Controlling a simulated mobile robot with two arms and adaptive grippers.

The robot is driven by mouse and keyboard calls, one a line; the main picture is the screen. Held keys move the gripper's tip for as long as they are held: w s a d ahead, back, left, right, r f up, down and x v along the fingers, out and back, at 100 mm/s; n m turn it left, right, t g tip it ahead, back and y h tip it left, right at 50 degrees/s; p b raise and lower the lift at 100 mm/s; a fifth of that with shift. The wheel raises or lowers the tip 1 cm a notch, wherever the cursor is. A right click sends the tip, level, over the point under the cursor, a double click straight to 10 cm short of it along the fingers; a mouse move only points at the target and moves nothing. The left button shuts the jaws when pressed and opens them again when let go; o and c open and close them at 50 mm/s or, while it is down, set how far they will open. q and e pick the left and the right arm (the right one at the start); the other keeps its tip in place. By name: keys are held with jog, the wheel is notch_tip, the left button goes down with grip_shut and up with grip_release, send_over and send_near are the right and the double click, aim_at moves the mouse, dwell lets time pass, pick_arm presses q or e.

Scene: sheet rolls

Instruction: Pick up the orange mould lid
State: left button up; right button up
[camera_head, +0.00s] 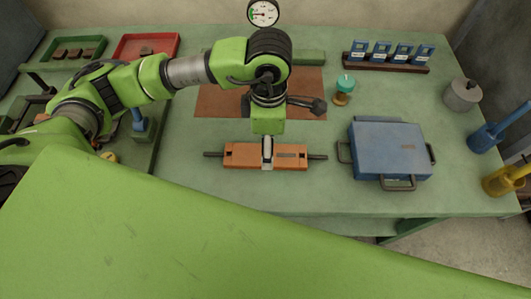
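The orange mould lid (240,156) is a long block near the front of the green table. A dark rod sticks out of each end. My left gripper (267,160) points down onto the middle of the lid, with its pale grey finger part crossing the lid. I cannot tell whether the fingers are closed on it or only around it, or whether the lid rests on something. The gripper covers the lid's centre. My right gripper is not in view.
A blue case (388,150) with handles stands right of the lid. Behind are a brown mat (215,103), a teal-topped item (345,86) and a rack (386,65) of blue blocks. A red tray (168,50) and a grey weight (462,95) stand further out.

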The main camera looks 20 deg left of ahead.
aim_at(245, 155)
pick_arm(q)
jog(key=f, duration=0.1)
jog(key=f+p, duration=0.1)
jog(key=f, duration=0.2)
jog(key=shift+a+f+p, duration=0.1)
jog(key=shift+a+p, duration=0.2)
jog(key=shift+a, duration=0.05)
jog(key=shift+f, duration=0.55)
jog(key=c, duration=1.7)
jog(key=shift+w+r, duration=0.1)
grip_shut()
